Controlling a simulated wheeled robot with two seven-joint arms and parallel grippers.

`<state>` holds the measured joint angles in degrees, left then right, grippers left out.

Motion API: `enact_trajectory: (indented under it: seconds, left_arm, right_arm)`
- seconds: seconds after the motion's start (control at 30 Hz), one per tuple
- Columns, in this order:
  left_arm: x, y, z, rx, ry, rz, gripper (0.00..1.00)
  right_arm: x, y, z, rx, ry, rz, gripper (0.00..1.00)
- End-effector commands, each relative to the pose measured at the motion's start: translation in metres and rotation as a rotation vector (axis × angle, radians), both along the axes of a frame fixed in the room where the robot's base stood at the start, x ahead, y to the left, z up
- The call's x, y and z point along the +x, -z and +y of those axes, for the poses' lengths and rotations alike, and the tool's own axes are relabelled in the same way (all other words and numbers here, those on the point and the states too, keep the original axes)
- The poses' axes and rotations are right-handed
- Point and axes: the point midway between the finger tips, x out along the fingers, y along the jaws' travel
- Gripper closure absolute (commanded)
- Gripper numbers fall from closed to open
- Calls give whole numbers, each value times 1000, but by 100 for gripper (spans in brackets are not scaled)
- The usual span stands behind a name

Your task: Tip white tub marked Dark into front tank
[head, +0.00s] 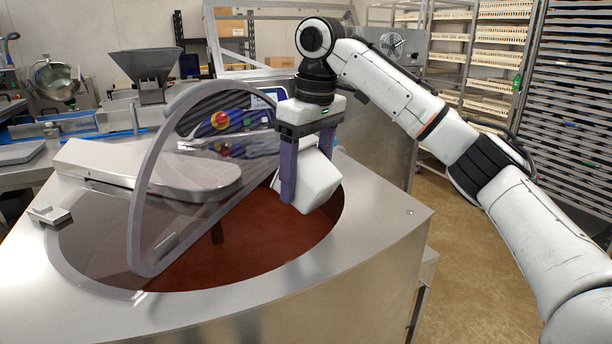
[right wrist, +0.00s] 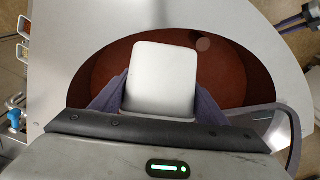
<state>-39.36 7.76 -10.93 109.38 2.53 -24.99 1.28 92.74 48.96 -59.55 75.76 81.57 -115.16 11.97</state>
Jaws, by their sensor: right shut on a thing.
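The white tub (head: 316,181) is tilted over the right part of the round opening of the front tank (head: 380,215). My right gripper (head: 302,190) is shut on the tub, with a purple finger on each side of it. In the right wrist view the tub (right wrist: 163,80) shows a plain pale face between the fingers, above the brown tank floor (right wrist: 112,66). I cannot see a Dark marking or the inside of the tub in either view.
A clear curved guard (head: 145,190) with a grey frame stands raised over the tank's left part. A pale metal cover (head: 150,170) lies behind it. A hopper (head: 148,70) and a steel bowl (head: 55,82) stand at the back left. Racks (head: 570,110) stand at the right.

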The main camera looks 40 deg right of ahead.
Motion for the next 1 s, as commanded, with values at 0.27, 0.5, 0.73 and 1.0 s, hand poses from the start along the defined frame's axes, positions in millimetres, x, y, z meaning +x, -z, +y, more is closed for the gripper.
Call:
enact_trajectory:
  seconds: [0.27,0.5,0.73,1.0]
  left_arm:
    - [0,0,0,0,0,0,69]
    - [0,0,0,0,0,0,69]
    - [0,0,0,0,0,0,69]
    - [0,0,0,0,0,0,69]
  right_arm:
    - [3,-1,1,-24,2,94,64]
    - [4,2,1,-38,0,166,64]
    - [4,2,1,-42,1,181,64]
    - [4,2,1,-42,1,180,64]
